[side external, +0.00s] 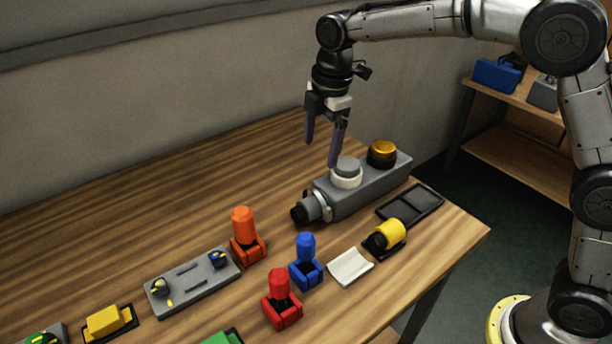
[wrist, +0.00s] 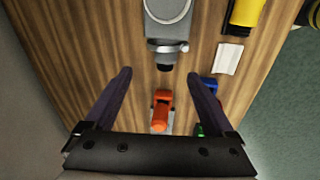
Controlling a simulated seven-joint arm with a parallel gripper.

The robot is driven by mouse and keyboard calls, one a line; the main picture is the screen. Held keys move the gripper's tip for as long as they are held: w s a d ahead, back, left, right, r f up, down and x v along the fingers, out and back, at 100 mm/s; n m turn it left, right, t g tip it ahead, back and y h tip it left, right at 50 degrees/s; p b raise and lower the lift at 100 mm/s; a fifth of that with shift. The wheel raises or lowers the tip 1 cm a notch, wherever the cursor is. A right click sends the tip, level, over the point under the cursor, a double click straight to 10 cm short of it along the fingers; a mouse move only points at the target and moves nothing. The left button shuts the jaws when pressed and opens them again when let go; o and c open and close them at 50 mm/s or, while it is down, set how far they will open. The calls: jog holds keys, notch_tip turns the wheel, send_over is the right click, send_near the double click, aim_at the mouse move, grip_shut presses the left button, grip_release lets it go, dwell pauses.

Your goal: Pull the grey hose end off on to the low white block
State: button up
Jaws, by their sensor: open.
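The grey tank (side external: 372,187) lies on the wooden table, with a grey collar and a dark hose end (side external: 302,213) sticking out of its left end. In the wrist view the hose end (wrist: 165,58) points down from the tank, seated on it. The low white block (side external: 350,267) lies flat and bare on the table in front of the tank; it also shows in the wrist view (wrist: 229,57). My gripper (side external: 321,152) is open and empty, pointing down above the tank's left part. In the wrist view the hose end lies between the fingertips, well below them.
A white-grey cap (side external: 346,172) and a yellow-topped cap (side external: 382,153) stand on the tank. Orange (side external: 245,235), blue (side external: 306,262) and red (side external: 281,298) holders stand nearby. A yellow cylinder (side external: 388,234) and a black tray (side external: 410,205) lie at right. The back-left table is clear.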

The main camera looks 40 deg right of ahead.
jog(key=g, duration=0.2)
send_over(301, 207)
jog(key=d, duration=0.2)
jog(key=shift+n, duration=0.3)
jog(key=f, duration=0.7)
jog(key=shift+a+f, duration=0.15)
jog(key=shift+a, duration=0.05)
jog(key=shift+a+f, duration=0.2)
jog(key=shift+f, duration=4.8)
grip_shut()
jog(key=shift+a, duration=0.2)
jog(key=shift+a, duration=0.45)
